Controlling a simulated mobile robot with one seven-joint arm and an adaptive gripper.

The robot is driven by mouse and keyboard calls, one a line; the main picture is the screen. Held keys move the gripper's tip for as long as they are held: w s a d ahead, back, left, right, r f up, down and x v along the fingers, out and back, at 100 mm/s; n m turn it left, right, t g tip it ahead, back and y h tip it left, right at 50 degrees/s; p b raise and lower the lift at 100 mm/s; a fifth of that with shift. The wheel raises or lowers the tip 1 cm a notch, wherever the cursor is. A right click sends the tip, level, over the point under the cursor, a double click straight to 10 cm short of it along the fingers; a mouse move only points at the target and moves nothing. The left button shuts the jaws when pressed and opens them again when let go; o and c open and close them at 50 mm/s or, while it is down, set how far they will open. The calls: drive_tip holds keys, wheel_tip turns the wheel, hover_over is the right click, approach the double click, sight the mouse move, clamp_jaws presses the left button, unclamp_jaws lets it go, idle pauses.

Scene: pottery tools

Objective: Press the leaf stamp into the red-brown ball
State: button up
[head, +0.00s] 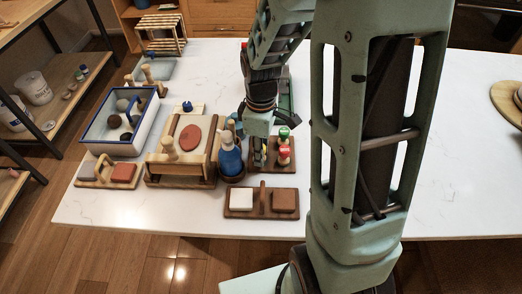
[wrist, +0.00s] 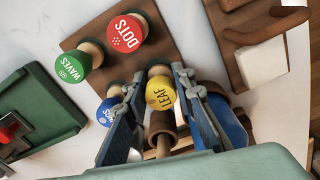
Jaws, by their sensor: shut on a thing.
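The leaf stamp (wrist: 161,92) has a yellow top with the word LEAF. In the wrist view it sits between the two fingers of my gripper (wrist: 157,80), which is shut on it. In the head view my gripper (head: 260,138) is low over the dark wooden stamp rack (head: 293,167), and the arm partly hides it. The stamp's lower end is hidden. Several balls lie in a blue-rimmed white tray (head: 92,139) at the left; a brownish one (head: 114,121) may be the red-brown ball, but it is too small to be sure.
Near the held stamp are red DOTS (wrist: 127,33), green WAVES (wrist: 72,66) and blue (wrist: 110,111) stamps. A blue bottle (head: 230,158) stands close left of the rack. A wooden press with a flat red-brown oval (head: 191,139) lies between bottle and tray.

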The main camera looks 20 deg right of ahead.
drive_tip(key=shift+f, duration=0.35)
idle(0.4)
drive_tip(key=o, duration=1.1)
drive_tip(key=shift+o, duration=0.2)
drive_tip(key=shift+r, duration=0.15)
